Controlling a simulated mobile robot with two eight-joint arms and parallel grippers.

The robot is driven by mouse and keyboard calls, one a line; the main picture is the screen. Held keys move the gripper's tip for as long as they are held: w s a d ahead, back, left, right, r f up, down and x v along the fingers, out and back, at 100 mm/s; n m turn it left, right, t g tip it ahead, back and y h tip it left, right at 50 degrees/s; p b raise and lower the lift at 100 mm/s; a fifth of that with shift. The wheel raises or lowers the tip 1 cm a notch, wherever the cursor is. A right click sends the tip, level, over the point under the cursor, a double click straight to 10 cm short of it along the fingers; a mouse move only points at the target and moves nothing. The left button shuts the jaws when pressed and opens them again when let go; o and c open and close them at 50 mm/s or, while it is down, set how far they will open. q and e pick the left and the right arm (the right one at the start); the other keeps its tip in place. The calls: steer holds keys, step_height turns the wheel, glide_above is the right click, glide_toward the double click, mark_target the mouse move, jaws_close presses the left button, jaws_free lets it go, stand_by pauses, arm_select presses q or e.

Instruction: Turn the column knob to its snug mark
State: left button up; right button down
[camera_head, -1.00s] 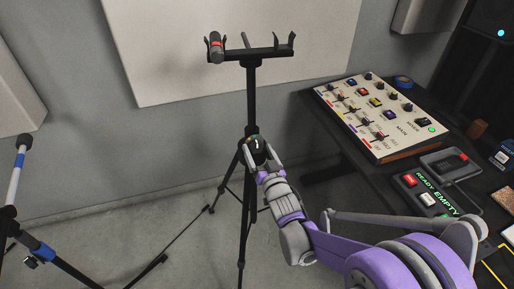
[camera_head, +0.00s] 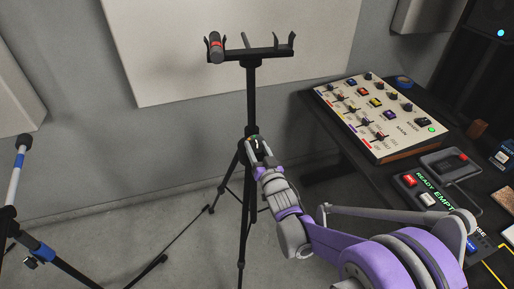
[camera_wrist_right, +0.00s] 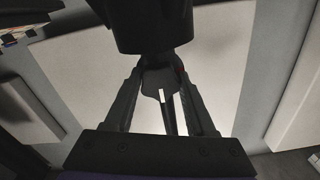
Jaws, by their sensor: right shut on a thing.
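The black stand (camera_head: 251,95) rises upright in the middle of the head view, on tripod legs. The column knob (camera_head: 256,144) is a small dark piece with a pale mark, on the stand at the collar above the legs. My right gripper (camera_head: 258,149) is shut on the knob and partly hides it. The dark column hides the upper part there. I cannot read which mark is the snug one. My left gripper is not in view.
A crossbar (camera_head: 255,54) with hooks and a red-banded microphone (camera_head: 216,47) tops the stand. At right, a dark desk (camera_head: 323,110) carries a mixer (camera_head: 381,110) and a button box (camera_head: 428,197). Another microphone stand (camera_head: 38,252) is at left. Floor between the stands is mostly clear.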

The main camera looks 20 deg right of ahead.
steer(key=shift+n, duration=0.3)
steer(key=n, duration=0.3)
steer(key=shift+n, duration=2)
steer(key=shift+c, duration=1.1)
jaws_free()
steer(key=s, duration=1.1)
steer(key=shift+d, duration=0.15)
